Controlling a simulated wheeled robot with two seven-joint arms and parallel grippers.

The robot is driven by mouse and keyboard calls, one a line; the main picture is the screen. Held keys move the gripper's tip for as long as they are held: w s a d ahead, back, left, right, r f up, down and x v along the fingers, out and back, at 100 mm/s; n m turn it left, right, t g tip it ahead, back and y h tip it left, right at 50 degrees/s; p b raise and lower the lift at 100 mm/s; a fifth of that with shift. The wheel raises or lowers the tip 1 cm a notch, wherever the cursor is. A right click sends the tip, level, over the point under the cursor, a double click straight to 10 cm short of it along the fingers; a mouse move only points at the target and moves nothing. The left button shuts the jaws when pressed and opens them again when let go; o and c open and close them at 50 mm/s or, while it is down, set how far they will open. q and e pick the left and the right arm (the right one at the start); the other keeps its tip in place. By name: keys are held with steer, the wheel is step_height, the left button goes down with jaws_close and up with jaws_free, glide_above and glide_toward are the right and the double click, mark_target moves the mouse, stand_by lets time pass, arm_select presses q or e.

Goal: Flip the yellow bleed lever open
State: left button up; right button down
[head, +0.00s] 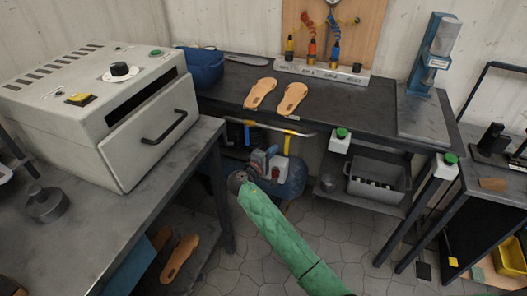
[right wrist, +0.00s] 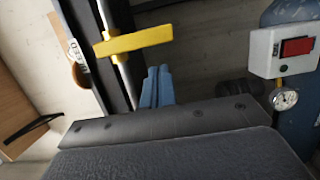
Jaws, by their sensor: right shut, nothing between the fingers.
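The yellow lever (head: 287,145) is under the back bench, hanging crosswise to a pipe. My left gripper is not in view.
A blue compressor tank (head: 291,180) stands under the bench beside my right gripper; its switch box (right wrist: 283,52) and gauge (right wrist: 285,98) show close by. The left table's leg (head: 226,195) is near. Two sandal soles (head: 276,95) lie on the bench (head: 345,105).

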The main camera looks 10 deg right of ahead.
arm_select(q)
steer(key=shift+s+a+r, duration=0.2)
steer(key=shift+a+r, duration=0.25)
arm_select(e)
steer(key=shift+s+d, duration=0.5)
steer(key=shift+d, duration=0.25)
arm_select(q)
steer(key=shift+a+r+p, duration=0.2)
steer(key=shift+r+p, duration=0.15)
steer(key=shift+p, duration=0.05)
arm_select(e)
steer(key=shift+s+d+n, duration=0.15)
steer(key=shift+d+n, duration=0.05)
steer(key=shift+n, duration=0.3)
